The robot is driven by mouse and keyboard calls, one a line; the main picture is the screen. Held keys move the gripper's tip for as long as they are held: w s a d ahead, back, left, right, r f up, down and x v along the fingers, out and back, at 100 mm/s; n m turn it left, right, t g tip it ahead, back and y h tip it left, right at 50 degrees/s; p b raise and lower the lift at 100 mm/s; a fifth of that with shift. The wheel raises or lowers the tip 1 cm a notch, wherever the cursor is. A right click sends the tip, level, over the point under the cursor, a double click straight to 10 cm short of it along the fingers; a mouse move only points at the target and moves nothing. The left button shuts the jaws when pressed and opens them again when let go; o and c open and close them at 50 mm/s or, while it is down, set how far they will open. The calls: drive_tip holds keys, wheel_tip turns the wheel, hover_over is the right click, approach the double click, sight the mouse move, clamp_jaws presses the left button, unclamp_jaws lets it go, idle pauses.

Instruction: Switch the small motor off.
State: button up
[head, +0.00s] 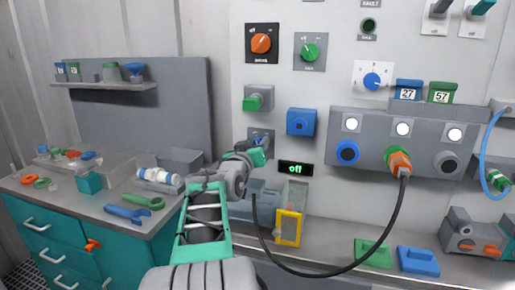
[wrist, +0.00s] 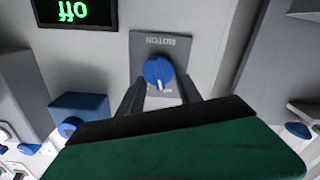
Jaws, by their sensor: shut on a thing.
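The small motor's blue knob (wrist: 157,70) sits on a grey plate (wrist: 172,45) whose MOTOR label appears upside down in the wrist view. A white mark on the knob points toward the lower part of that view; the small lettering beside it is too small to read. My gripper (wrist: 160,82) is shut on the knob, one dark finger on each side. In the head view, my gripper (head: 258,152) is at the wall and covers most of the knob. The small display (head: 295,168) below right of it reads "off" in green; it also shows in the wrist view (wrist: 75,12).
A blue box-shaped switch (head: 301,122) is close on the right, and a green one (head: 258,98) is above. A yellow-framed case (head: 289,228) stands below. A black cable (head: 335,272) hangs low from the orange plug (head: 399,161). The workbench (head: 90,215) is at left.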

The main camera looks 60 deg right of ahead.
drive_tip(key=shift+w+f+n, duration=0.1)
drive_tip(key=shift+f+n, duration=0.05)
drive_tip(key=shift+n, duration=1.05)
drive_tip(key=o, duration=1.4)
drive_tip(key=shift+c, duration=0.2)
drive_tip(key=s+a, duration=0.1)
drive_tip(key=a, duration=0.6)
drive_tip(key=shift+a+b, duration=0.4)
drive_tip(key=shift+s, duration=0.1)
